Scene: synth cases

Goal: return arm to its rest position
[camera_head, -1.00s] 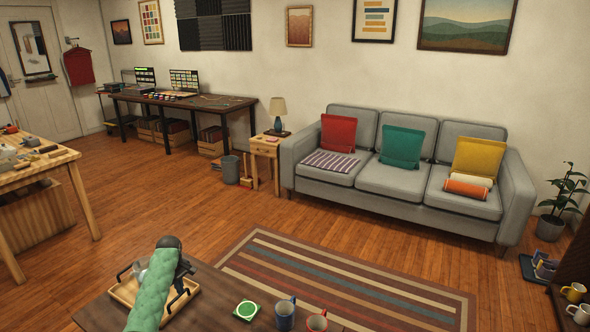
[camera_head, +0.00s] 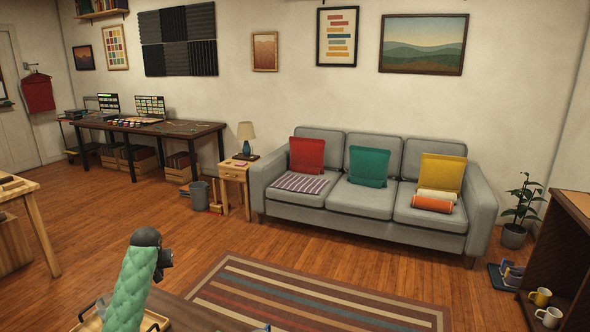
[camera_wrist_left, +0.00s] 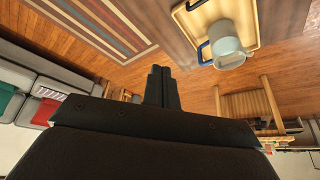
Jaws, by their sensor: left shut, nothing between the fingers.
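My left arm (camera_head: 131,290), in a green padded sleeve, rises from the bottom left of the head view and ends in a dark wrist over the near table. The fingers cannot be made out there. In the left wrist view my left gripper (camera_wrist_left: 162,86) is shut, with nothing between its fingers. Ahead of it and apart from it, a wooden tray (camera_wrist_left: 186,22) with dark handles holds a grey-white vessel (camera_wrist_left: 228,42). The tray (camera_head: 160,319) is partly hidden behind my arm in the head view. My right gripper is not in view.
The near table (camera_head: 205,316) shows only at the bottom edge. Beyond it lie a striped rug (camera_head: 300,300) and a grey sofa (camera_head: 365,198). A wooden workbench (camera_head: 42,235) stands at left, a dark shelf with mugs (camera_head: 560,255) at right.

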